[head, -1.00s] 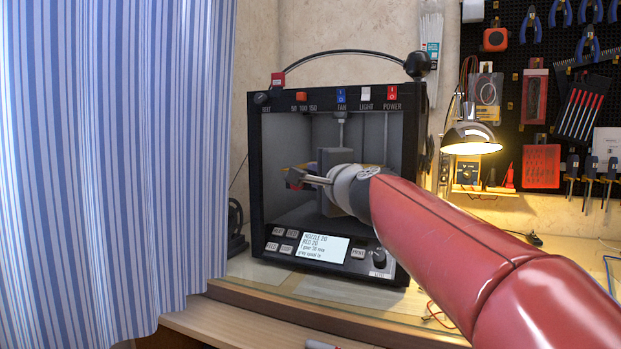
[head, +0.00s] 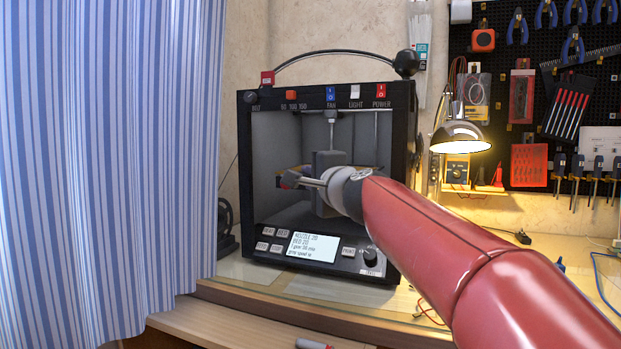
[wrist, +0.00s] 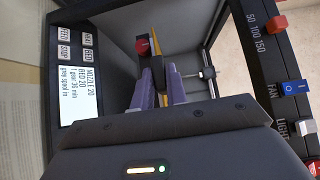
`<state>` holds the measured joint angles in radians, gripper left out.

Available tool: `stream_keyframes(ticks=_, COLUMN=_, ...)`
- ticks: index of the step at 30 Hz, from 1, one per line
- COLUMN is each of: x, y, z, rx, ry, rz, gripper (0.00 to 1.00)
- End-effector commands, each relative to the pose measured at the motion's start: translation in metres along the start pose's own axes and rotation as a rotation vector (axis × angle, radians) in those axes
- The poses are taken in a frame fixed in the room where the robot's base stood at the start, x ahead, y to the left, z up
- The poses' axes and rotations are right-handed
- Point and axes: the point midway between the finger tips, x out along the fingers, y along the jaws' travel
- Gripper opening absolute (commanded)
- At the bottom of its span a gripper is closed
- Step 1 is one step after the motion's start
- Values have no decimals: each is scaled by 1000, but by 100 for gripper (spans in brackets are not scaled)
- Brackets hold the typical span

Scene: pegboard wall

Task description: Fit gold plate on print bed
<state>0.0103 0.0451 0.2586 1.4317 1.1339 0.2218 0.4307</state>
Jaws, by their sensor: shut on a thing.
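The 3D printer (head: 246,170) is a black open-front box with a grey interior. My gripper (head: 289,180) reaches into its open front. In the wrist view, the purple fingers of my gripper (wrist: 159,82) are shut on the gold plate (wrist: 156,42), a thin yellow-gold strip seen nearly edge-on. Only a small part of the gold plate (head: 283,170) shows in the head view, beside the fingertips. A red knob-like piece (wrist: 142,46) is close beside the plate. The print bed is hard to make out behind my gripper and arm; contact with the plate cannot be told.
The printer's frame closes in around my gripper. Its front panel has a lit screen (head: 313,247) and a knob (head: 370,257); switches line the top. A lit lamp (head: 460,138) stands right of it, a striped curtain (head: 110,170) hangs left. A pegboard (head: 515,80) holds tools.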

Motion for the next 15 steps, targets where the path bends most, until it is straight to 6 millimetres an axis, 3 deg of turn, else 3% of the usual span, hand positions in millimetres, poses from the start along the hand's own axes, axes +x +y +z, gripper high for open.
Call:
stream_keyframes(ticks=14, x=-5, y=0, z=2, rx=0, ry=0, rz=-1, gripper=0)
stream_keyframes(ticks=15, x=-5, y=0, z=2, rx=0, ry=0, rz=-1, gripper=16)
